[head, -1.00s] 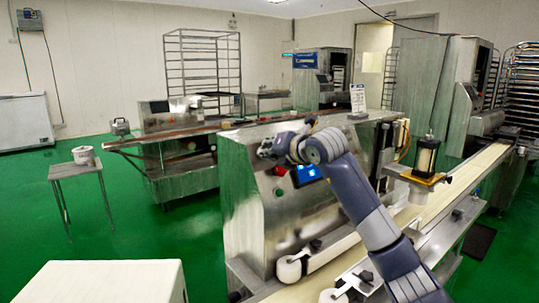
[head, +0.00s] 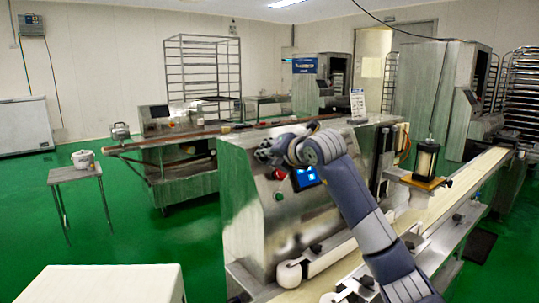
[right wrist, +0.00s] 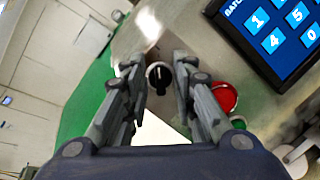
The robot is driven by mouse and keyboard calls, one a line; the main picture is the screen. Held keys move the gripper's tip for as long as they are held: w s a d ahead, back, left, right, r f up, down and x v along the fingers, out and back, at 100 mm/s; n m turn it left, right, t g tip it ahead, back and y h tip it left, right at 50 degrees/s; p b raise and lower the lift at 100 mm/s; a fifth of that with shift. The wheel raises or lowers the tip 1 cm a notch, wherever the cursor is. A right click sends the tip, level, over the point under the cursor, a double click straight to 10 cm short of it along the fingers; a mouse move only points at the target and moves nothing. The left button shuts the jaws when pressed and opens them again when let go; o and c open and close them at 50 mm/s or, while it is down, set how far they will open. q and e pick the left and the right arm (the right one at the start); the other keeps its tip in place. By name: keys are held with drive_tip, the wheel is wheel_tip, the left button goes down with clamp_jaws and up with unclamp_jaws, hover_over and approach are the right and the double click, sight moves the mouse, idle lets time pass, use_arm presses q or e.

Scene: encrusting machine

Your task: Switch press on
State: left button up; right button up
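A black rotary switch (right wrist: 158,76) on the machine's metal front panel sits between the fingers of my right gripper (right wrist: 158,68) in the right wrist view. The fingers are spread on both sides of it; contact is not clear. In the head view my right gripper (head: 266,151) is at the upper front panel of the encrusting machine (head: 245,205) and hides the switch. A red button (right wrist: 225,97) and a green button (right wrist: 238,122) are beside the switch. A lit keypad screen (right wrist: 275,30) is near them. My left gripper is not in view.
A conveyor (head: 462,186) runs along the machine's right side. A white box top (head: 105,284) is at the lower left. A small table (head: 75,174) holds a pot. Green floor (head: 150,235) is clear left of the machine.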

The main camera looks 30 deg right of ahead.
drive_tip(key=shift+s, duration=0.1)
drive_tip(key=v, duration=1.2)
idle(0.5)
